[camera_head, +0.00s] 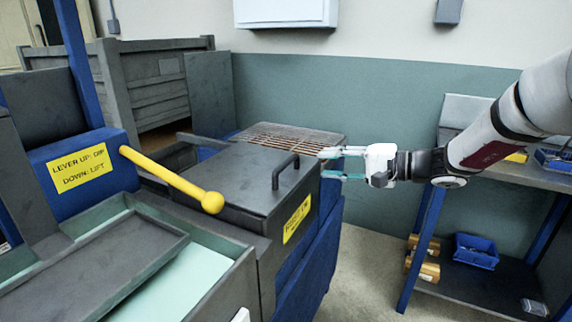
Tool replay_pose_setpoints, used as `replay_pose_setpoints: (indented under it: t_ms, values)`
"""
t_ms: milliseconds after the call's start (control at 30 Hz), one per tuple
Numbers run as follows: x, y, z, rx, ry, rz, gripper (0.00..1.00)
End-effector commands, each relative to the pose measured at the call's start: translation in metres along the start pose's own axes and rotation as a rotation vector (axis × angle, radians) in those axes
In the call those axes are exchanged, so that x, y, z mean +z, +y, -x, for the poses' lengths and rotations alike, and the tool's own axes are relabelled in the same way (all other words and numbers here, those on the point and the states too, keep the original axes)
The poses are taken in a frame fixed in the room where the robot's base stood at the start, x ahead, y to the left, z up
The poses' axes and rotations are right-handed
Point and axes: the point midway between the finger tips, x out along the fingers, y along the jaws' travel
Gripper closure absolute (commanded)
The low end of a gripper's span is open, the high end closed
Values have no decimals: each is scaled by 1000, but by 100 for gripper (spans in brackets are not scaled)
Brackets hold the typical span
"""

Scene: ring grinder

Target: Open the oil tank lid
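The oil tank lid (236,178) is a flat dark grey plate on the tank in the middle of the head view. It lies flat and looks closed. A dark bar handle (285,170) stands up near its right edge. A yellow label (297,219) is on the tank's front face below the lid. My gripper (330,165) comes in from the right, just right of the handle and apart from it. Its two fingers are spread, with nothing seen between them, and point left toward the handle.
A yellow lever (170,178) with a ball end reaches over the left side of the tank. A slatted rack (290,138) lies behind the lid. A grey tray (110,270) is at front left. A shelf bench (500,175) with a blue bin (476,251) stands at right.

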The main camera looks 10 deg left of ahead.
Motion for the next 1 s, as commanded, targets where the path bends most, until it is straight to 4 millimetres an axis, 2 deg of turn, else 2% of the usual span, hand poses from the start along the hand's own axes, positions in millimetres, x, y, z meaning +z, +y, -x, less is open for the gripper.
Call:
replay_pose_setpoints:
  t_ms: [300, 500, 700, 1000]
  values:
    - [2, 1, -63, 1, -5, -1, 67]
    - [2, 1, -97, 1, -4, -1, 67]
    - [1, 1, -117, 2, -3, -1, 67]
    - [1, 0, -122, 2, -1, -1, 67]
